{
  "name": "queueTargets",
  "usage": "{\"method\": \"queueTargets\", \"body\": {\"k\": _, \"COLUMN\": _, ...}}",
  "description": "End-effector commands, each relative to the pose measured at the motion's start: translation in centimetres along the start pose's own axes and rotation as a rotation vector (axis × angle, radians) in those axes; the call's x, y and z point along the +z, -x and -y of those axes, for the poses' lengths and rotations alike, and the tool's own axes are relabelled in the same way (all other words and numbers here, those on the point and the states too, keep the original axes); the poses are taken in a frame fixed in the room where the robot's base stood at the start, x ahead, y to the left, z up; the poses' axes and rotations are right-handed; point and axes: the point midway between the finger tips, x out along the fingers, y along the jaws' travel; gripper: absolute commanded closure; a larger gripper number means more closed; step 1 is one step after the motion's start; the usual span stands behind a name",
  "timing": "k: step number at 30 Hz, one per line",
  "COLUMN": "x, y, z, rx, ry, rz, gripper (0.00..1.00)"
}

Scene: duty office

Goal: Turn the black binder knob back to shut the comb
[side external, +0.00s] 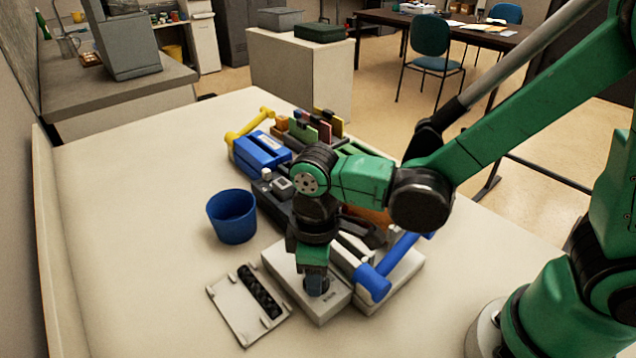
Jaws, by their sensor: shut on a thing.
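The pale grey binder (288,270) stands at the front middle of the white table, with a blue-handled lever (372,283) at its right. My gripper (317,288) points down onto the front part of the binder's top and is shut there. The black knob is mostly hidden by the fingers, and its turn angle cannot be read. A black ridged strip (260,290), perhaps the comb, lies on a pale flat plate (232,315) left of the binder. Whether a comb on the binder is open or shut cannot be seen.
A blue cup (232,216) stands left of the binder. Behind are a dark device (272,196), a blue punch (262,152) with a yellow lever (250,126), and upright coloured folders (318,127). The table's left side is clear.

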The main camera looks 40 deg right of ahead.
Motion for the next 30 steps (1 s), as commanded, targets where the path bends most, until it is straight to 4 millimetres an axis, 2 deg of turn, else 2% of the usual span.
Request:
{"method": "queueTargets", "body": {"k": 21, "x": 0.04, "y": -0.04, "z": 0.04, "rx": 0.0, "ry": 0.671, "rz": -0.015, "gripper": 1.0}}
{"method": "queueTargets", "body": {"k": 30, "x": 0.06, "y": -0.04, "z": 0.04, "rx": 0.0, "ry": 0.878, "rz": -0.02, "gripper": 1.0}}
